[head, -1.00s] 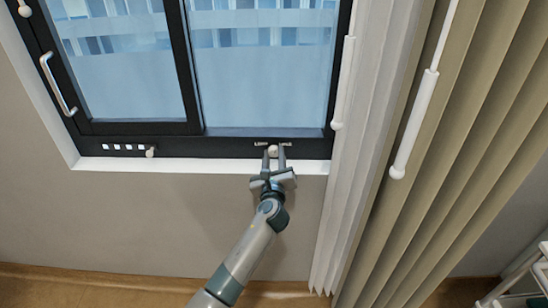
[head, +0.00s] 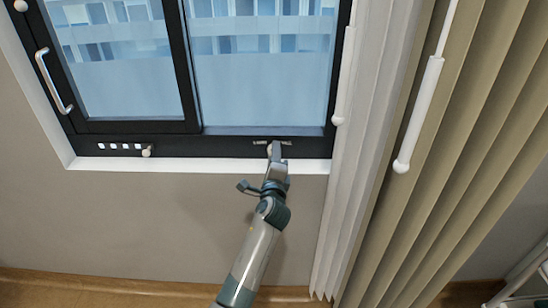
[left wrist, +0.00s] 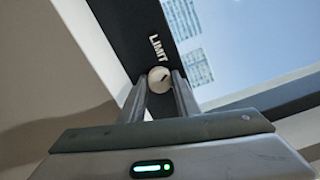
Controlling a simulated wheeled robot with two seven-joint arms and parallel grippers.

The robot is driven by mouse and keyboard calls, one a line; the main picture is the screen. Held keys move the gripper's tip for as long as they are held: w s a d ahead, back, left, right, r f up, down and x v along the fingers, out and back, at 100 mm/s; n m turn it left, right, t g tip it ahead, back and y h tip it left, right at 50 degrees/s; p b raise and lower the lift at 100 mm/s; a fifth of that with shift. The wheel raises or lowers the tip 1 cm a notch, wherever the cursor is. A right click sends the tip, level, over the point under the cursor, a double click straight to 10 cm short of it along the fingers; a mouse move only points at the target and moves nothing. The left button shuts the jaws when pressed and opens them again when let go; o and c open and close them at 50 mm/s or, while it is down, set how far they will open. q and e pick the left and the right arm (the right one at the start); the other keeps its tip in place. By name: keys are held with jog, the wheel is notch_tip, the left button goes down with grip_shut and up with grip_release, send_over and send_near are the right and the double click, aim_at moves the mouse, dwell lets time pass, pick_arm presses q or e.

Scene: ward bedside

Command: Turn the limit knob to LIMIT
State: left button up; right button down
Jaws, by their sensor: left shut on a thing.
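The limit knob (left wrist: 159,80) is a small round white knob with a short dark mark on its face. It sits on the dark window frame, beside the white word LIMIT (left wrist: 158,50) in the left wrist view. In the head view the knob (head: 269,150) is mostly hidden behind my fingers. My left gripper (left wrist: 160,88) is shut on the knob, one finger on each side of it. In the head view the left gripper (head: 274,151) reaches up to the lower frame and is seen rolled, nearly edge-on. My right gripper is in neither view.
A second pale knob (head: 146,151) sits on the lower frame at left, beside several white marks. A window handle (head: 54,82) is at far left. A white blind (head: 347,180) and beige curtain (head: 430,190) hang right of the arm. The wall below is clear.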

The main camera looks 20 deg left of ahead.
pick_arm(q)
jog(key=shift+n+b, duration=0.35)
jog(key=shift+n, duration=1.05)
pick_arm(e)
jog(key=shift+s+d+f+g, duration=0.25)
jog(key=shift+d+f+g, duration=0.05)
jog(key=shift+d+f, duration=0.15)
pick_arm(q)
jog(key=o, duration=1)
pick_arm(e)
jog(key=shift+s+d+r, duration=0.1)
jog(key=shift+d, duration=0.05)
